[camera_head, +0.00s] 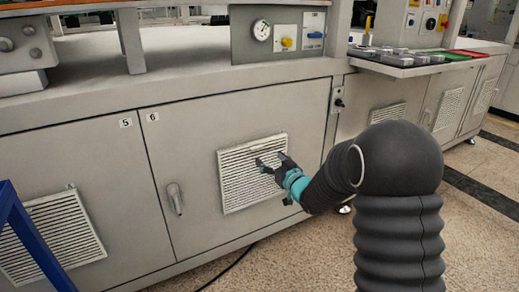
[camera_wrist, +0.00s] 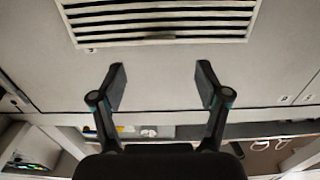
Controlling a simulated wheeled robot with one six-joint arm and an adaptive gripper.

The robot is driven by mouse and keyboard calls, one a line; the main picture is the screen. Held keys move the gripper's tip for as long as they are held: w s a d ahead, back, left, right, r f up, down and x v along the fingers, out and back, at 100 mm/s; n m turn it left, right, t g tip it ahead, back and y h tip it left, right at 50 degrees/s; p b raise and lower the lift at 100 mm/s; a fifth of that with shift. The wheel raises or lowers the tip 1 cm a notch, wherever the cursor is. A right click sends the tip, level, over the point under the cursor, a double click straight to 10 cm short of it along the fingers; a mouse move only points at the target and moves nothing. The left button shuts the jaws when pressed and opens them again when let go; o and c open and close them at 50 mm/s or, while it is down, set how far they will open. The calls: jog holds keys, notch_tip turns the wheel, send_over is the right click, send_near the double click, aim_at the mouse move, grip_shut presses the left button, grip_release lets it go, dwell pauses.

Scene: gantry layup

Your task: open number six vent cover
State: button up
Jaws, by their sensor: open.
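The number six vent cover (camera_head: 236,182) is a pale slatted grille on the cabinet door labelled 6 (camera_head: 153,117). It appears shut, flat against the door. In the wrist view its slats (camera_wrist: 160,18) and one edge show at the top, with a small dark spot at the middle of that edge. My gripper (camera_head: 270,163) is in front of the grille in the head view and covers part of its right side. In the wrist view my gripper (camera_wrist: 161,82) is open and empty, its fingertips just short of the grille's edge. Contact with the door cannot be told.
A door handle (camera_head: 175,198) is left of the grille. Door 5 (camera_head: 60,170) has its own grille (camera_head: 55,238). A blue bar (camera_head: 30,240) stands at lower left. A dark cable (camera_head: 228,268) lies on the floor. A gauge (camera_head: 261,30) and valve panel are above.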

aim_at(258, 148)
jog(key=x, duration=0.7)
jog(key=shift+w+a+p, duration=0.25)
jog(key=shift+w+p, duration=0.1)
grip_shut()
jog(key=shift+d, duration=0.1)
